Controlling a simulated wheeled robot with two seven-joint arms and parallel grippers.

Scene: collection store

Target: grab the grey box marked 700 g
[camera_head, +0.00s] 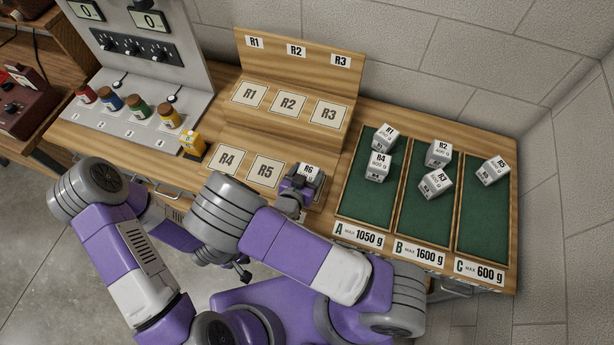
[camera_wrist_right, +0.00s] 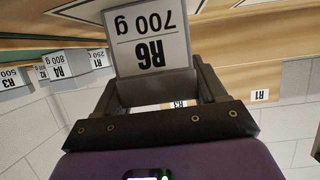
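The grey box marked R6, 700 g (camera_head: 312,172) is at the right end of the front row of marked places on the wooden bench. In the right wrist view the same box (camera_wrist_right: 152,45) shows its label upside down. My right gripper (camera_head: 297,190) is at the box's near side. In the wrist view its two fingers (camera_wrist_right: 157,92) lie against both sides of the box, shut on it. Whether the box is clear of the bench I cannot tell.
Green-lined trays A (camera_head: 340,213), B (camera_head: 399,220) and C (camera_head: 460,228) are at the right, holding other grey boxes such as R3 (camera_head: 435,184) and R5 (camera_head: 492,171). A yellow box (camera_head: 192,142) and coloured jars stand left. Marked places R1 to R5 are empty.

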